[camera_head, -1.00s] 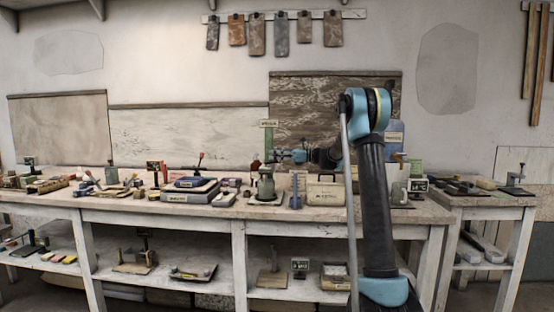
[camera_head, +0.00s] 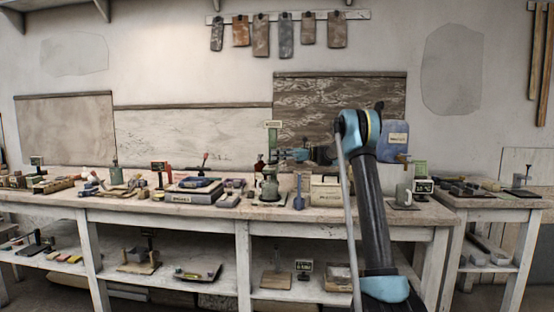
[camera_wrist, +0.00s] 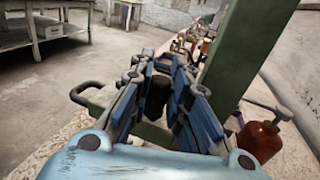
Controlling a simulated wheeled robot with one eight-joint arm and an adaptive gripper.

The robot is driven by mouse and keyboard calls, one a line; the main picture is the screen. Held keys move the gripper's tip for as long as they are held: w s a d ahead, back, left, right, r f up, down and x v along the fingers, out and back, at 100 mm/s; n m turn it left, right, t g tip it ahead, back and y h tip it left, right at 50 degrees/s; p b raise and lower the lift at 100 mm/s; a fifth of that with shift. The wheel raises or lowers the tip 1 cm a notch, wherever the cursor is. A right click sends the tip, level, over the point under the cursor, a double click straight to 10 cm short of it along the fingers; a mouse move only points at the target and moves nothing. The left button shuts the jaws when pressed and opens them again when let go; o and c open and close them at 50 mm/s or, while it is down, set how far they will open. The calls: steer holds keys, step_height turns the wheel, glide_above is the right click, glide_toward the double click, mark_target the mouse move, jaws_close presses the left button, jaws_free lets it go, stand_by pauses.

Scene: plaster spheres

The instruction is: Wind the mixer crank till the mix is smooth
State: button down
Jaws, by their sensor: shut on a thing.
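The mixer (camera_head: 273,140) has a green upright with a small sign and stands on the bench. A grey-green rounded vessel (camera_head: 268,188) stands below it; I cannot see the mix inside. In the wrist view the mixer's green post (camera_wrist: 245,50) rises close by on the right. My gripper (camera_wrist: 161,85) has its blue fingers closed around a dark crank knob (camera_wrist: 156,97), mostly hidden between them. In the head view my gripper (camera_head: 284,154) is small and beside the green upright.
A black curved handle (camera_wrist: 84,92) sticks out left. The bench (camera_head: 200,212) is crowded.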

steer(key=shift+w, duration=0.1)
steer(key=c, duration=1.5)
jaws_free()
steer(key=shift+d, duration=0.1)
steer(key=shift+v, duration=4)
